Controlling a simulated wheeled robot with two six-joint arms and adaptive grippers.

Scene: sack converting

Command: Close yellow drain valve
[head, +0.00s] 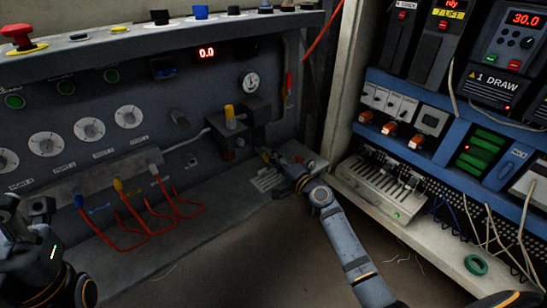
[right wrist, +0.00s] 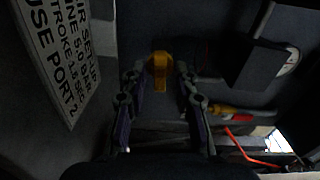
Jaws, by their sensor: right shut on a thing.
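The yellow drain valve (right wrist: 160,70) shows as a small yellow handle between the fingers of my right gripper (right wrist: 158,82) in the right wrist view. The fingers are shut on it, one at each side. The drain valve is hidden behind the gripper there. My left gripper (head: 40,207) is dark at the lower left edge, away from the valve; its jaws cannot be made out.
A separate yellow knob (head: 230,115) stands on the block, beside a round gauge (head: 250,82). A lettered plate (right wrist: 60,55) lies left of the gripper in the wrist view. Red hoses (head: 140,230) loop at the left. A blue-edged rack (head: 430,160) stands at the right.

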